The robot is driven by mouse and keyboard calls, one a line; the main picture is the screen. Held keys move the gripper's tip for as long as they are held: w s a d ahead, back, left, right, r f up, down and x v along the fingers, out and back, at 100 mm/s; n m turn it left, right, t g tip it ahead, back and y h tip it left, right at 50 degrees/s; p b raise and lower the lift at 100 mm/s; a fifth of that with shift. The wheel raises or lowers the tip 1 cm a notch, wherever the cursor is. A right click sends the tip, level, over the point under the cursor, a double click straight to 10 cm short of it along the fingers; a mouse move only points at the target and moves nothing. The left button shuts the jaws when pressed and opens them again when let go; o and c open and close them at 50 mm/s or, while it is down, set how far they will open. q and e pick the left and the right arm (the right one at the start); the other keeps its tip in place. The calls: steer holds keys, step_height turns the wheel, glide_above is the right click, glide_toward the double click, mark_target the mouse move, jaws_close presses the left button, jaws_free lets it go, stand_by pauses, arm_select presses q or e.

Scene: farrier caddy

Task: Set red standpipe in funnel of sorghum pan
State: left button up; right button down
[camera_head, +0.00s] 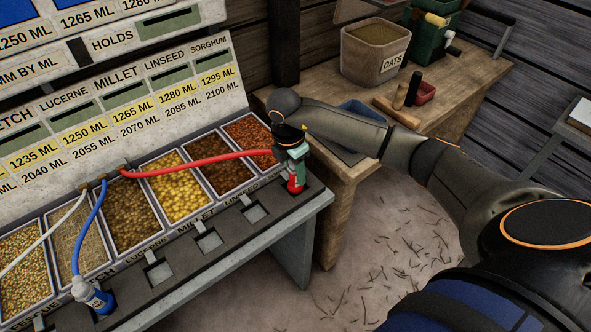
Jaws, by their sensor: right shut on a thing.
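The red standpipe (296,184) is at the right end of the front ledge, in line with the sorghum pan (245,127) of reddish grain. My right gripper (291,158) comes down from above and is shut on its upper part. The standpipe looks roughly upright, with its lower end at the place of the sorghum funnel. The funnel opening is hidden by it, so I cannot tell if the standpipe is seated in it or just above. A red hose (200,162) runs from it leftward over the pans to the back panel. My left gripper is not in view.
A blue standpipe (93,296) stands in a funnel at the lower left, with a blue hose. Empty square funnels (255,213) line the ledge between. A wooden bench (455,95) with an oats bin (376,52) and tools stands behind my right arm.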

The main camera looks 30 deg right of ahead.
mark_target(290, 187)
steer(key=shift+c, duration=2.1)
jaws_free()
steer(key=shift+f, duration=0.1)
step_height(290, 187, up, 12)
steer(key=a, duration=0.1)
steer(key=shift+a+r, duration=0.2)
steer(key=shift+a, duration=0.1)
steer(key=shift+s, duration=0.1)
